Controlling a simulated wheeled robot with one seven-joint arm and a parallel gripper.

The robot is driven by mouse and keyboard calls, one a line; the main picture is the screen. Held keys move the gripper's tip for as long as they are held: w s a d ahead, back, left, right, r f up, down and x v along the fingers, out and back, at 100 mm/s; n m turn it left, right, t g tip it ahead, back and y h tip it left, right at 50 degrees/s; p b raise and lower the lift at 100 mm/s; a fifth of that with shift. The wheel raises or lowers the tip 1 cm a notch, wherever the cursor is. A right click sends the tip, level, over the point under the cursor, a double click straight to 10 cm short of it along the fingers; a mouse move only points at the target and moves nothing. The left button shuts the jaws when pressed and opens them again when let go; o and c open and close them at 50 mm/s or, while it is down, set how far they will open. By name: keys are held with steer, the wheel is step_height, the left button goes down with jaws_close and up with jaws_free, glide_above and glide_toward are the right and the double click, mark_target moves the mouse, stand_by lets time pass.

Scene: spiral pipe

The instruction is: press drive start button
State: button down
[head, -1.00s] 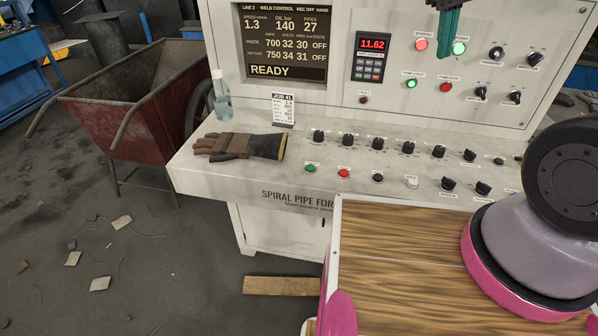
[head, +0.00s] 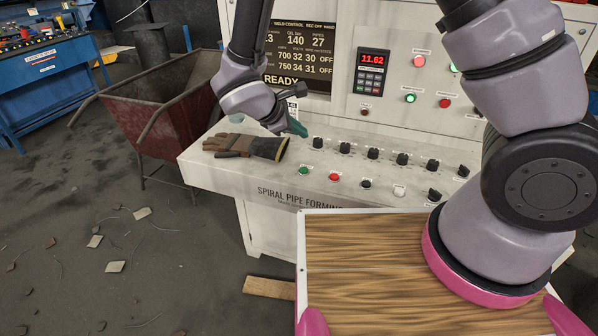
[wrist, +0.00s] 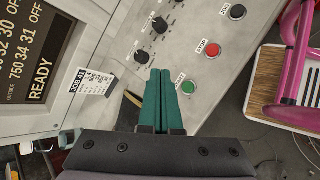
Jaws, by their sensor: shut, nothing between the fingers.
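A green button (head: 304,170) sits at the front left of the sloping console desk, left of a red button (head: 334,177). In the wrist view the green button (wrist: 188,87) is just right of my fingers, its label partly covered; the red button (wrist: 212,49) there reads STOP. My gripper (head: 299,130) has teal fingers, shut and empty, over the desk behind the green button and apart from it in the picture. In the wrist view my gripper (wrist: 166,72) points across the desk. Height above the desk is hard to tell.
Black knobs (head: 373,153) line the desk. A glove (head: 245,146) lies left of the gripper, and a JOB 41 card (wrist: 92,82) stands behind it. The upright panel has a screen (head: 300,58), a red-digit display (head: 372,60) and another green button (head: 410,97).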

mark_target(300, 171)
stand_by(0.3)
steer(key=shift+f, duration=4.4)
steer(key=shift+f, duration=0.15)
steer(key=shift+f, duration=0.25)
steer(key=shift+f, duration=0.4)
steer(key=shift+r, duration=0.85)
steer(key=shift+r, duration=2.5)
